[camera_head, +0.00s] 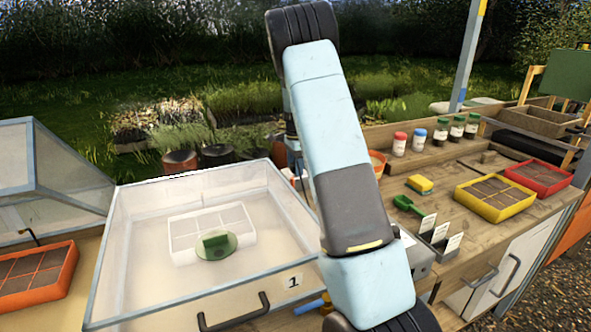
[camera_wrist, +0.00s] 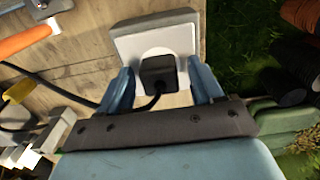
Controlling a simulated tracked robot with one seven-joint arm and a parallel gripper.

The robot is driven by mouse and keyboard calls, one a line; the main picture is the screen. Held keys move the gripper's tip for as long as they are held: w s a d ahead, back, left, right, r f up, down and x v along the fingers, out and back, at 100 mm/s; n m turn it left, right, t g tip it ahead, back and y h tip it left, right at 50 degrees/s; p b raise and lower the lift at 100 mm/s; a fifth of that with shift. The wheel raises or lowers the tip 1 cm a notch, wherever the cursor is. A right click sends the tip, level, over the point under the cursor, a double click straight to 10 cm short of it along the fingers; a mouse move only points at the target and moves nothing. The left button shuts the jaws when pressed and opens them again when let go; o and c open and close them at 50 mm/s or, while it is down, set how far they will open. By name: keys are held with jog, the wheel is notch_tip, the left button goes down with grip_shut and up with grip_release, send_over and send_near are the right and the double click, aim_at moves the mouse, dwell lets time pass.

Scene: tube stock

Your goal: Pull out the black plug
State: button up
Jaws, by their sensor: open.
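The black plug (camera_wrist: 158,72) sits in a white socket plate (camera_wrist: 181,40) in the wrist view, with its black cable (camera_wrist: 152,103) running down from it and off to the left. My gripper (camera_wrist: 161,82) is open, with one blue finger on each side of the plug. Gaps show between the fingers and the plug. In the head view my arm covers the place where the plug and socket would be, so neither shows there.
A green scoop (camera_head: 408,205), a yellow sponge (camera_head: 419,184), a yellow tray (camera_head: 463,203) and several jars stand on the right bench. An orange rod (camera_wrist: 25,39) lies near the socket.

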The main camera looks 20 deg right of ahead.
jog(key=shift+c, duration=0.3)
grip_shut()
dwell(0.5)
jog(key=shift+r, duration=0.15)
jog(key=shift+r, duration=2.8)
